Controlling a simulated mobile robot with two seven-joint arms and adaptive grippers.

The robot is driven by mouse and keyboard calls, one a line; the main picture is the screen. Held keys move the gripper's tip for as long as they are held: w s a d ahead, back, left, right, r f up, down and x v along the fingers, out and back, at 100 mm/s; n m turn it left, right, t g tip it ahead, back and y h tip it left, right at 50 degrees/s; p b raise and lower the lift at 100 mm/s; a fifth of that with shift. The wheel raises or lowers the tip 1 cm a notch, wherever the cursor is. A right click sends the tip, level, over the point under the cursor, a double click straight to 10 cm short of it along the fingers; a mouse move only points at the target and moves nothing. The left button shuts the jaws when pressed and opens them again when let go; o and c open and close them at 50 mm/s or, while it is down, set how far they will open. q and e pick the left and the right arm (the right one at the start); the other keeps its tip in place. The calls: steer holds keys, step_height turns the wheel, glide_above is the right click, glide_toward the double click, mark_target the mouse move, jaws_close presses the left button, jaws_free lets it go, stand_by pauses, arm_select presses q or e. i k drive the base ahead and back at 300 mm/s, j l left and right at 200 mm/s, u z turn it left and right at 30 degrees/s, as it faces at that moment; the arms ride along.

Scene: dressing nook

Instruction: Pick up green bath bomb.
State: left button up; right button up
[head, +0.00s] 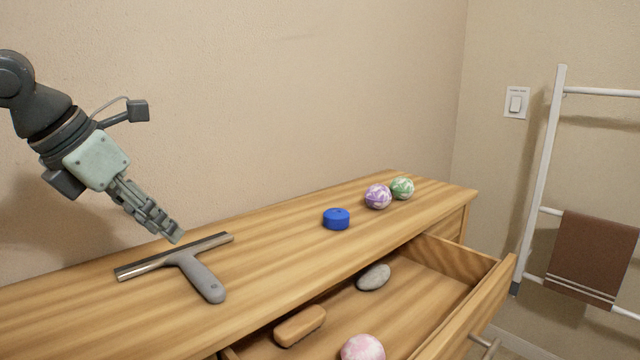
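The green bath bomb (402,188) is a green and white marbled ball near the far right end of the wooden dresser top (280,255). A purple and white bath bomb (378,196) sits close beside it on the left, slightly overlapping it in view. My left gripper (176,237) is over the left part of the dresser, above the squeegee and well to the left of the green bath bomb. Its fingers point down to the right and look close together, seen from the side; I cannot tell whether they are shut. My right gripper is not in view.
The open drawer (440,290) holds a grey stone (373,277), a tan bar (300,326) and a pink ball (362,349). A towel rack (550,150) stands right.

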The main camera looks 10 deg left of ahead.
mark_target(401, 188)
steer(key=i+l+u, duration=0.15)
steer(key=l+u, duration=0.15)
steer(key=i+l+u, duration=0.1)
steer(key=l+u, duration=0.2)
steer(key=i+l+u, duration=0.1)
steer(key=l+u, duration=0.2)
steer(key=i+l+u, duration=0.2)
steer(key=l, duration=0.35)
steer(key=k+l+u, duration=0.2)
steer(key=l, duration=0.35)
steer(key=i+l, duration=0.1)
steer(key=l, duration=0.45)
steer(key=l+u, duration=0.1)
steer(key=l, duration=0.5)
steer(key=i+l, duration=0.15)
steer(key=l, duration=0.2)
steer(key=i+l, duration=0.1)
steer(key=l, duration=0.25)
steer(key=i+l, duration=0.15)
steer(key=l, duration=0.2)
steer(key=i+l, duration=0.15)
steer(key=l, duration=0.2)
